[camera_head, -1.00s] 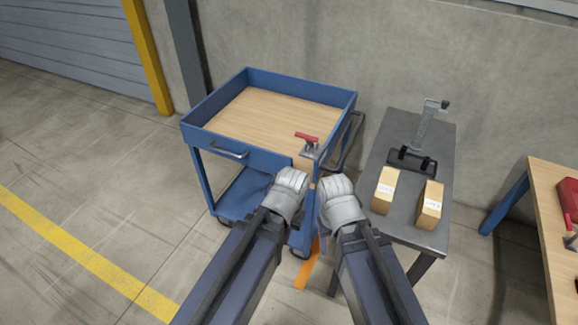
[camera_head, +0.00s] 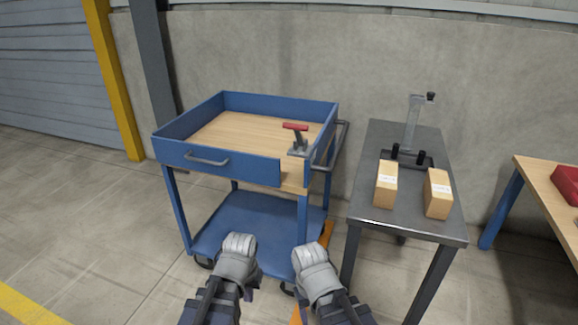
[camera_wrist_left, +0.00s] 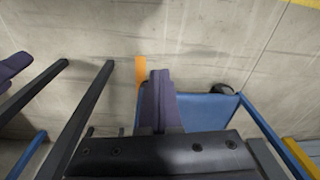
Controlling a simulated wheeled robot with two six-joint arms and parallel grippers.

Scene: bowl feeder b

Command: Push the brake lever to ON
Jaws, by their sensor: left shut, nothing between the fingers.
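The brake lever (camera_head: 296,128) has a red handle on a grey metal base. It stands at the front right corner of the blue cart (camera_head: 225,170). The red handle lies roughly level across its base; no ON mark is readable. My left gripper (camera_head: 239,248) is low in front of the cart, below and left of the lever and apart from it. In the left wrist view its dark fingers (camera_wrist_left: 158,95) are together with nothing between them. My right gripper (camera_head: 313,258) is beside it, under the lever's corner; its fingers are not clear.
A grey metal table (camera_head: 405,222) right of the cart holds two cardboard boxes (camera_head: 386,184) and a metal stand (camera_head: 412,130). A wooden bench (camera_head: 545,190) with a red item is at far right. Open floor lies left of the cart.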

